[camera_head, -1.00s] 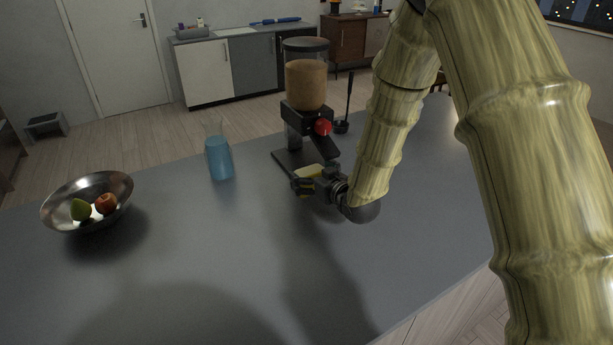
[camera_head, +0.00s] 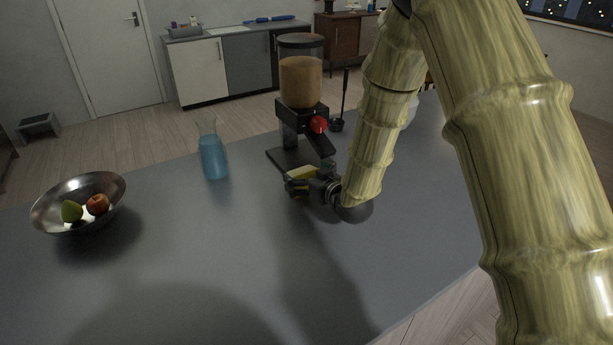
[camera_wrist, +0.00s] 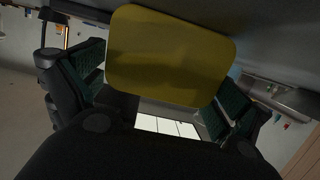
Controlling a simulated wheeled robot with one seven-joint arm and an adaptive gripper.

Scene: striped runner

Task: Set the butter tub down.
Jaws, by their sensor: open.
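The butter tub, a yellow block with rounded corners (camera_head: 302,172), is at the counter in front of the dispenser's base. In the wrist view the tub (camera_wrist: 168,55) fills the space ahead of the palm, between the two green-padded fingers. My gripper (camera_head: 299,184) is open around the tub, with a finger on either side; it also shows in the wrist view (camera_wrist: 160,88). A narrow gap shows beside the left pad; contact at the right pad is hard to tell. The tub's underside is hidden.
A dispenser (camera_head: 301,85) with brown contents and a red knob stands just behind the tub. A blue-filled flask (camera_head: 213,157) and a metal fruit bowl (camera_head: 55,216) stand to the left. A white vessel (camera_head: 411,112) is partly behind my arm. The front counter (camera_head: 210,260) is clear.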

